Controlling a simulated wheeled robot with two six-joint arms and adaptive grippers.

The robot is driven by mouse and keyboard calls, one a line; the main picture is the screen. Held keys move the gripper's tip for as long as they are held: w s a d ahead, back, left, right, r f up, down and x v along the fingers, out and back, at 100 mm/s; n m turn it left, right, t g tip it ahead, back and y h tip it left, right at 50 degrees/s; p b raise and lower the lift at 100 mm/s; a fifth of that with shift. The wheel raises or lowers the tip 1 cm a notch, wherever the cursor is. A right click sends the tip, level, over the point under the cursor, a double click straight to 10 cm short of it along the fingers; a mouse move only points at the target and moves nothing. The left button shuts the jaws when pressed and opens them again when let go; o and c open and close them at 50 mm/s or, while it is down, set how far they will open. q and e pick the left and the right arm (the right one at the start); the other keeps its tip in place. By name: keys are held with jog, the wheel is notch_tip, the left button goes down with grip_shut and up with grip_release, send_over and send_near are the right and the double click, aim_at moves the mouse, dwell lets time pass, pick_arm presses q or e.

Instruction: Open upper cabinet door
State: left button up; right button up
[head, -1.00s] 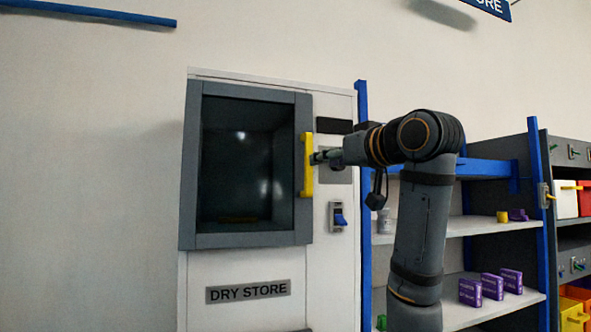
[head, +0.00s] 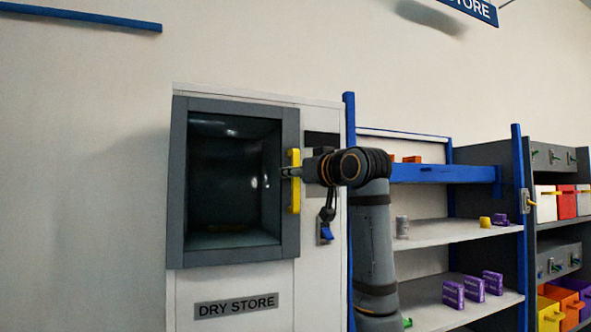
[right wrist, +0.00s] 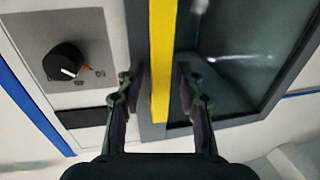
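The dry store cabinet (head: 320,280) is white. Its upper door (head: 234,190) has a grey frame and dark glass, and looks shut. A yellow vertical handle (head: 294,199) is on the door's right edge; it also shows in the right wrist view (right wrist: 162,50). My right gripper (head: 288,172) is at the handle's middle height. In the right wrist view my right gripper (right wrist: 157,80) is open, its two fingers on either side of the handle with gaps visible. My left gripper is in no view.
A panel with a black knob (right wrist: 63,62) is beside the door. A blue switch (head: 326,231) is below my right arm. A blue-framed shelf (head: 460,229) with purple boxes (head: 473,288) stands to the right.

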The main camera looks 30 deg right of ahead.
grip_shut()
dwell(0.7)
